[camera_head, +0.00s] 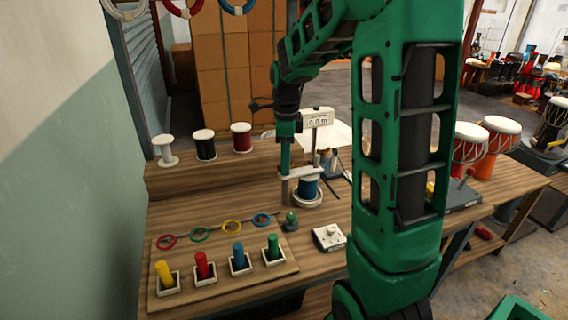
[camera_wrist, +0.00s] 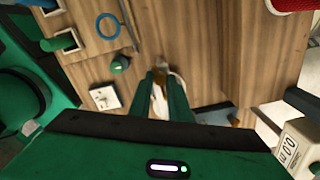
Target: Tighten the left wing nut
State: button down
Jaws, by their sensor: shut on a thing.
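My gripper (camera_head: 286,165) points down over the left end of a small clamp stand that holds a blue spool (camera_head: 308,187) on the bench. In the wrist view, the two green fingers of my gripper (camera_wrist: 163,77) close around a small brass-coloured piece, apparently the left wing nut (camera_wrist: 160,69). The fingers hide most of it, and how tight it sits cannot be told. Another brass-coloured piece (camera_wrist: 236,122), apparently the other wing nut, shows to the right, apart from the fingers. In the head view the left wing nut is hidden by the gripper.
A length display (camera_head: 317,118) stands just behind the clamp. A green knob (camera_head: 291,220) and a white switch box (camera_head: 328,237) sit in front. A peg board (camera_head: 222,285) with coloured pegs lies front left. Three spools (camera_head: 204,145) stand on the back shelf. Drums (camera_head: 499,140) stand right.

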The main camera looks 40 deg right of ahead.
jog(key=shift+w+r+m, duration=0.1)
jog(key=shift+w+m, duration=0.05)
jog(key=shift+m, duration=1.55)
jog(key=c, duration=1.6)
grip_release()
jog(key=shift+c, duration=0.2)
notch_tip(320, 180, up, 11)
jog(key=shift+f, duration=0.2)
